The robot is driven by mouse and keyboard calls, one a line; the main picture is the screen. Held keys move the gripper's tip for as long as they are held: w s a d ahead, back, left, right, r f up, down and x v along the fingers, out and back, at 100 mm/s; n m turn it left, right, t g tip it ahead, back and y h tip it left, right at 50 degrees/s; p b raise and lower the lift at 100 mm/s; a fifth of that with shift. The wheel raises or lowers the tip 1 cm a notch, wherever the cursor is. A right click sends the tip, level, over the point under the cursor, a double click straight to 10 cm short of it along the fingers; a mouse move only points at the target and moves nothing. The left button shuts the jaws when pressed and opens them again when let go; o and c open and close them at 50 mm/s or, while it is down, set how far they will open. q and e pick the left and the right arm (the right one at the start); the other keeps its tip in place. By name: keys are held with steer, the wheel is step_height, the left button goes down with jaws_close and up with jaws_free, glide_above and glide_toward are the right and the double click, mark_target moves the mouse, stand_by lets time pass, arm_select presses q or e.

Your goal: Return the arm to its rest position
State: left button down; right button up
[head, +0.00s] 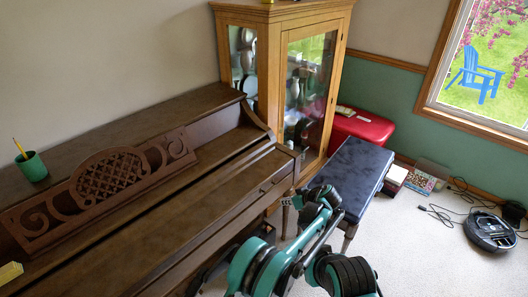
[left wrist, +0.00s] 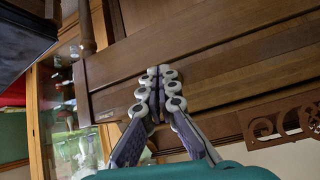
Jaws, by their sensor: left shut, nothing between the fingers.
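My left arm is folded low at the bottom centre of the head view, in front of the piano and beside the bench. Its gripper is hard to pick out among the teal and black links there. In the left wrist view my left gripper (left wrist: 159,73) shows clearly, with its grey pads and linked fingers together and nothing between them. Brown piano (head: 150,235) woodwork fills much of the background in that wrist view, which looks turned over. I cannot tell the exact gap between fingers and piano. My right gripper is not in view.
A green cup (head: 32,167) with a pencil stands on the piano. A robot vacuum (head: 491,231) and cables lie on the carpet at right. Carpet at lower right is mostly clear.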

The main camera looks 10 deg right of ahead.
arm_select(q)
steer(key=s+a+r+m+g+h, duration=0.1)
steer(key=s+a+r, duration=0.3)
steer(key=a+r, duration=0.7)
steer(key=s+a+r+m+g+h, duration=0.1)
steer(key=s+a+r+m, duration=0.15)
steer(key=a+r, duration=0.75)
steer(key=s+a+h, duration=0.2)
steer(key=s+a, duration=1.4)
steer(key=s, duration=0.4)
steer(key=s+a+f+m+t+h, duration=0.1)
steer(key=s+a+f, duration=0.1)
steer(key=s, duration=0.6)
steer(key=shift+f, duration=0.9)
steer(key=shift+s+m, duration=0.1)
steer(key=shift+m, duration=0.15)
